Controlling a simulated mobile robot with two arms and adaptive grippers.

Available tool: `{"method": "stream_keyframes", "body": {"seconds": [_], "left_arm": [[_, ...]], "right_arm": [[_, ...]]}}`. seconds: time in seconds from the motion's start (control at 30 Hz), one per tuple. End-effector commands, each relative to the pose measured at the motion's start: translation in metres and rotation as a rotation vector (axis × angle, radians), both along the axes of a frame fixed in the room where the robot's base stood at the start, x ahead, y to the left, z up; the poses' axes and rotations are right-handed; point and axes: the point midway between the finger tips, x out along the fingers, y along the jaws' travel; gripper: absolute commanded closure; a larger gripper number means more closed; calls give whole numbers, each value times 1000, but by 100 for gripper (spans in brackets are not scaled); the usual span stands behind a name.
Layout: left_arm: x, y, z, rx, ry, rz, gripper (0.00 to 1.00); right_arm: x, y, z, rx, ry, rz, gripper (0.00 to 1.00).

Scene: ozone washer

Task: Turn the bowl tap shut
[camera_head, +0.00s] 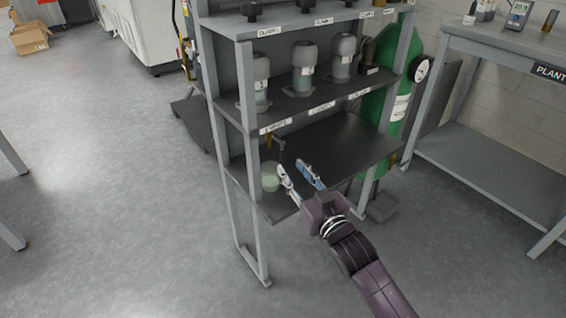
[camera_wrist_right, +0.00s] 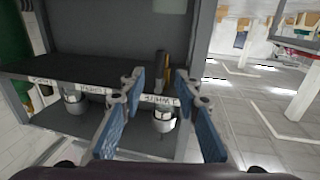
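The bowl tap (camera_head: 268,141) is a small brass piece hanging under the labelled middle shelf, with a dark lever beside it. In the right wrist view, which appears upside down, the brass tap (camera_wrist_right: 165,72) stands at the shelf edge just beyond my fingers. A pale green bowl (camera_head: 270,177) sits below it on the bottom shelf; its pale edge shows at the top of the wrist view (camera_wrist_right: 170,5). My right gripper (camera_head: 299,177) is open and empty, in front of the bottom shelf, right of the bowl and below the tap. The tap's exact setting is too small to tell.
The grey rack (camera_head: 222,170) holds several capped jars on its middle shelf (camera_head: 300,104); its posts stand near my right gripper. A green cylinder (camera_head: 385,120) with a gauge stands behind at right. A side bench (camera_head: 490,45) is further right.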

Motion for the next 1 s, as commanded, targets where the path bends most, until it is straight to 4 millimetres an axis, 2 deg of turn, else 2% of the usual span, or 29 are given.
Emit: {"method": "stream_keyframes", "body": {"seconds": [0.17,0.3,0.5,0.9,1.0], "left_arm": [[-3,1,10,0,-9,1,60],[-3,1,4,-1,-7,1,60],[-3,1,-1,0,-8,0,60],[-3,1,-2,1,-8,0,60],[-3,1,-2,1,-8,0,60]], "right_arm": [[21,10,0,0,-1,0,70],[41,19,-1,1,0,0,70],[61,28,-2,0,2,-1,70],[67,31,-1,0,3,0,70],[67,31,-1,0,3,0,81]]}}
